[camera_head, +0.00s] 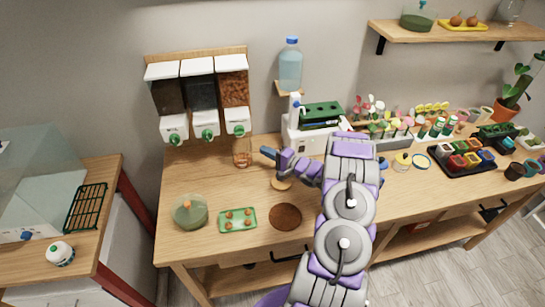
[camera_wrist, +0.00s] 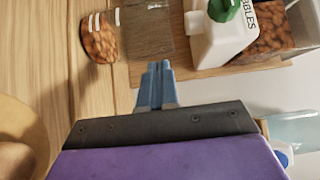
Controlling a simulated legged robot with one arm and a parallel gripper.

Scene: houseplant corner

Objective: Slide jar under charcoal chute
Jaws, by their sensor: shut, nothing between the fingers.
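The clear jar (camera_head: 242,155) stands upright on the wooden bench below the right-hand dispenser, which holds brown pebbles. In the wrist view, brown pebbles fill the jar's lower part (camera_wrist: 100,40) and the glass above is clear. The left dispenser (camera_head: 168,97) and the middle dispenser (camera_head: 201,93) both hold dark material; I cannot tell which is charcoal. Each has a white chute with a green knob. My gripper (camera_head: 268,153) is shut and empty just right of the jar. In the wrist view, its blue fingertips (camera_wrist: 155,68) point towards the jar with no clear contact.
A wooden disc (camera_head: 281,184) and a dark brown round mat (camera_head: 286,217) lie in front. A green tray (camera_head: 238,220) and a green-filled glass vessel (camera_head: 190,212) stand front left. A white machine (camera_head: 305,138) is behind my gripper. The bench left of the jar is clear.

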